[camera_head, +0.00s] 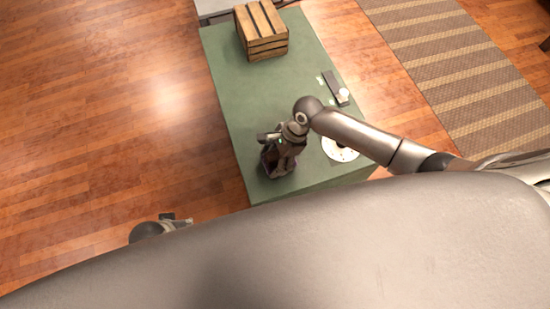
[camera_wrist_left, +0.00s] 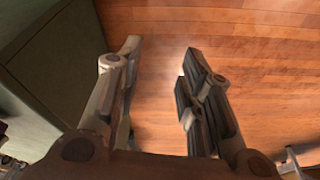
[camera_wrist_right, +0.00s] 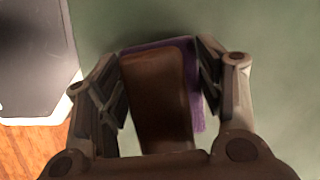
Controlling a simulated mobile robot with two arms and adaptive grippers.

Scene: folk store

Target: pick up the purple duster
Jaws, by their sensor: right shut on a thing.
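The purple duster (camera_wrist_right: 197,110) shows in the right wrist view as a brown handle block with a purple edge behind it. It lies between the fingers of my right gripper (camera_wrist_right: 162,62), which is shut on it. In the head view a bit of purple (camera_head: 267,162) shows beside my right gripper (camera_head: 276,153), over the near left part of the green table (camera_head: 238,95). The gripper hides most of the duster there. I cannot tell whether it touches the table. My left gripper (camera_wrist_left: 160,58) is open and empty, beside the table above the wooden floor.
A slatted wooden crate (camera_head: 262,32) stands at the table's far end. A dark block with a white item (camera_head: 336,90) is at the right edge. A white round thing (camera_head: 338,149) lies partly under my right arm. The table's middle is clear. A striped rug (camera_head: 450,60) lies right.

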